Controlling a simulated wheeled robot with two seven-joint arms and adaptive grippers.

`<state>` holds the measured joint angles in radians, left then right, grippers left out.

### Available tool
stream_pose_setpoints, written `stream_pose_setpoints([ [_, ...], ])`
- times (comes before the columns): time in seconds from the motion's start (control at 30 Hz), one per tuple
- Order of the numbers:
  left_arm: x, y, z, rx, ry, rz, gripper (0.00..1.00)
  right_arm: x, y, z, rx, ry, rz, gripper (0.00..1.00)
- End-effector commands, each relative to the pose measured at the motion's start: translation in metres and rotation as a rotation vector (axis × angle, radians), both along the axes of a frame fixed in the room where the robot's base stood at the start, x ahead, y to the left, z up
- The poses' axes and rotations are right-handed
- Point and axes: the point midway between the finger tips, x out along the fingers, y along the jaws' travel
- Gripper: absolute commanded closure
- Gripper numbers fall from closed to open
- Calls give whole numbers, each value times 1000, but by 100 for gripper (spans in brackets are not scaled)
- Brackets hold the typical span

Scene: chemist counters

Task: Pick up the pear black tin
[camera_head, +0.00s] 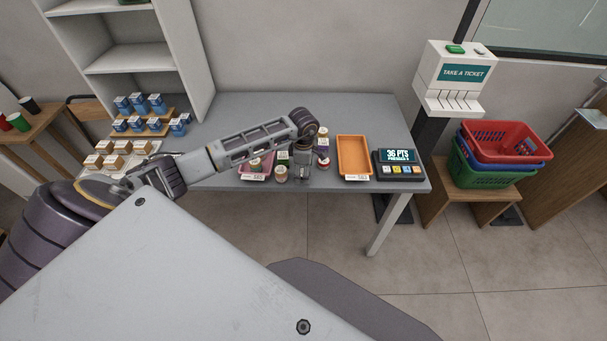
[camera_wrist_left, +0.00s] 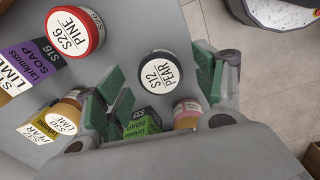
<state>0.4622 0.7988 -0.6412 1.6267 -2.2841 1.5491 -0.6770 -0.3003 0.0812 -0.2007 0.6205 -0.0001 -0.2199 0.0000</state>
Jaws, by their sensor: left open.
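The pear black tin (camera_wrist_left: 161,72) shows its round white lid, marked S12 PEAR, with a black rim in the left wrist view. My left gripper (camera_wrist_left: 162,90) is open, with green pads on either side of the tin. The lid's right edge is close to the right pads; a wider gap shows on the left. I cannot tell whether the fingers touch it. In the head view my left gripper (camera_head: 301,165) points down over the grey table; I cannot make out the tin there. My right gripper is not in view.
A green-labelled soap box (camera_wrist_left: 140,122) and a pink-lidded jar (camera_wrist_left: 188,112) are close below. An orange tray (camera_head: 354,140) and a display (camera_head: 398,163) stand right.

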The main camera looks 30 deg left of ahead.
Motion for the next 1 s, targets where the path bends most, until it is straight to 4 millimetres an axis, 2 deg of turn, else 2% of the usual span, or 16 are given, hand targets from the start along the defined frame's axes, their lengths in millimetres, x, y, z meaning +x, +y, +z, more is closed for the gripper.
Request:
stream_pose_setpoints([
  [0.2, 1, 0, -14, -1, 0, -1, 31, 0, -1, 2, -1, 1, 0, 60],
  [0.67, 1, 0, -15, 0, -1, -1, 31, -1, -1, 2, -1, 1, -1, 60],
  [1.0, 1, 0, -15, 0, -1, -1, 73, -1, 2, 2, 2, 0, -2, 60],
])
